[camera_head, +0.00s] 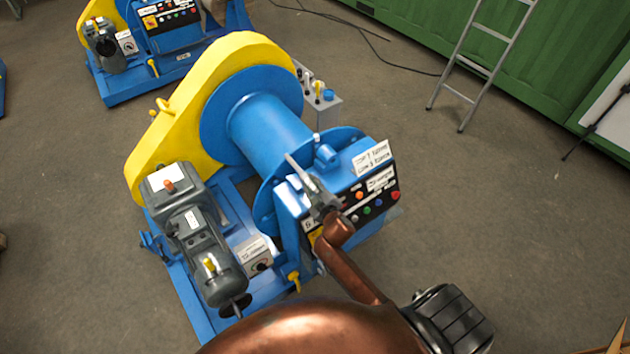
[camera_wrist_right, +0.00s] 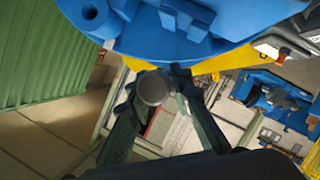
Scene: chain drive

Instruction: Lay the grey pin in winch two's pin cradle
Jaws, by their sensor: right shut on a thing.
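The near winch has a blue drum (camera_head: 268,125) and a yellow guard (camera_head: 165,130); I cannot read its number. My right gripper (camera_head: 318,200), on a copper-coloured arm, is above its control panel. It is shut on the grey pin (camera_head: 296,165), which sticks out up and left, tilted. In the right wrist view the pin's round end (camera_wrist_right: 152,89) shows between the fingers. A notched blue block (camera_wrist_right: 187,16) on the winch shows above it, apart from the pin; it may be the cradle, but I cannot tell. My left gripper is not in view.
A control panel (camera_head: 376,204) with buttons is right under the gripper. A grey motor (camera_head: 205,250) sits at the winch's left. A lever box (camera_head: 322,108) stands behind. Another winch (camera_head: 130,90) is at top left. A ladder (camera_head: 482,65) leans on a green container (camera_head: 560,60).

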